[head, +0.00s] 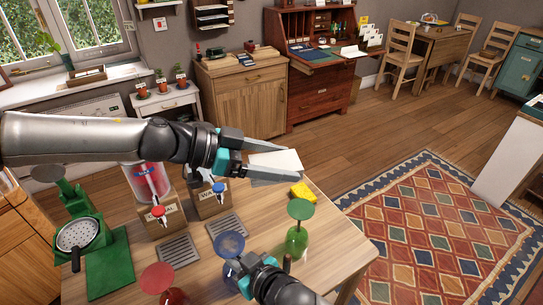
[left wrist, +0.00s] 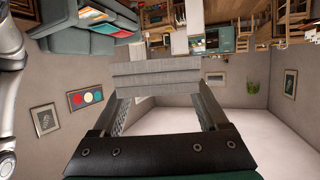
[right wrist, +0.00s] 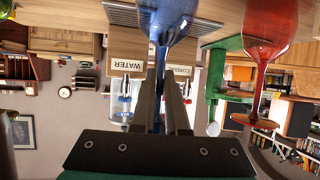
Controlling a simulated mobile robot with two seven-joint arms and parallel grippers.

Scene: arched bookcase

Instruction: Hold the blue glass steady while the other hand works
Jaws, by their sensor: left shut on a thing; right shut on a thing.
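The blue glass stands upside down on the table, its round foot (head: 229,244) on top and its bowl (right wrist: 167,20) against the tabletop. My right gripper (head: 243,284) is shut on its stem; the right wrist view shows the stem between the fingers. My left gripper (head: 284,162) is shut on a pale, folded-looking cloth or pad (head: 268,168), held above the table's far edge. The cloth also shows as a layered grey slab in the left wrist view (left wrist: 155,76). The right fingertips are partly hidden in the head view.
A green upturned glass (head: 296,243) and a red one (head: 158,278) flank the blue glass. Water (head: 212,199) and cordial (head: 165,221) dispensers with drip trays stand behind; a green stand (head: 90,225) is at left.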

